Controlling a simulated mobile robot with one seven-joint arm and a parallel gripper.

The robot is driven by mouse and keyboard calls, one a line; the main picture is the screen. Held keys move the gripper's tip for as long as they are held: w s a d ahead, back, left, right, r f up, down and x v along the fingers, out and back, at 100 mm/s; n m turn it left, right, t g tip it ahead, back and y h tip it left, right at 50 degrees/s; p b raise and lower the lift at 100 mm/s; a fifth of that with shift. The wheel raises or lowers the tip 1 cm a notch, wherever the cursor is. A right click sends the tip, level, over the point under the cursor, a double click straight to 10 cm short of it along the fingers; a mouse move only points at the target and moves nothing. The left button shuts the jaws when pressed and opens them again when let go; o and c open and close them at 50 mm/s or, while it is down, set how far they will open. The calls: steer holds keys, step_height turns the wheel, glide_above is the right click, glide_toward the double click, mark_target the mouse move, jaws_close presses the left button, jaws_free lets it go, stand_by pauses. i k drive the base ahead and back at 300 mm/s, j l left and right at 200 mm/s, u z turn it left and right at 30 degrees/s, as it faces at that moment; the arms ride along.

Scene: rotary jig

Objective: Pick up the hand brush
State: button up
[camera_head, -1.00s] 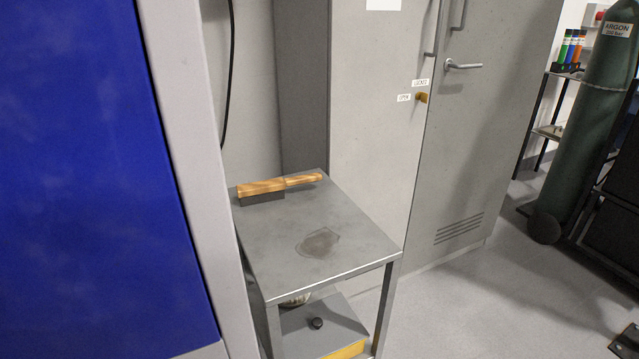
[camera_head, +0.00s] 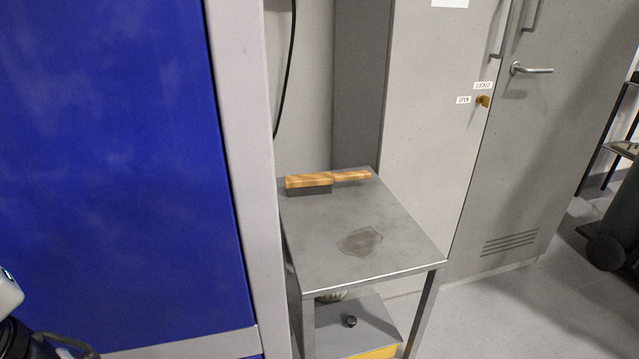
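The hand brush (camera_head: 328,181) lies at the back of the top of a small grey metal table (camera_head: 335,225). It has a light wooden handle pointing right and a dark bristle block under its left part. No gripper shows clearly. A white and black piece at the lower left edge looks like part of my arm; its fingers are not visible.
A blue panel (camera_head: 120,170) with a grey frame post (camera_head: 245,170) stands left of the table. Grey cabinets (camera_head: 430,110) stand behind it. The lower shelf (camera_head: 365,315) holds a small dark knob-like item (camera_head: 350,321). Open floor (camera_head: 520,310) lies to the right.

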mark_target(318, 182)
steer(key=i+l, duration=0.15)
steer(key=l, duration=0.2)
steer(key=i+l, duration=0.15)
steer(key=l, duration=0.2)
steer(key=i+l, duration=0.15)
steer(key=l, duration=0.2)
steer(key=i+l, duration=0.1)
steer(key=l, duration=0.25)
steer(key=i+l, duration=0.15)
steer(key=l, duration=0.15)
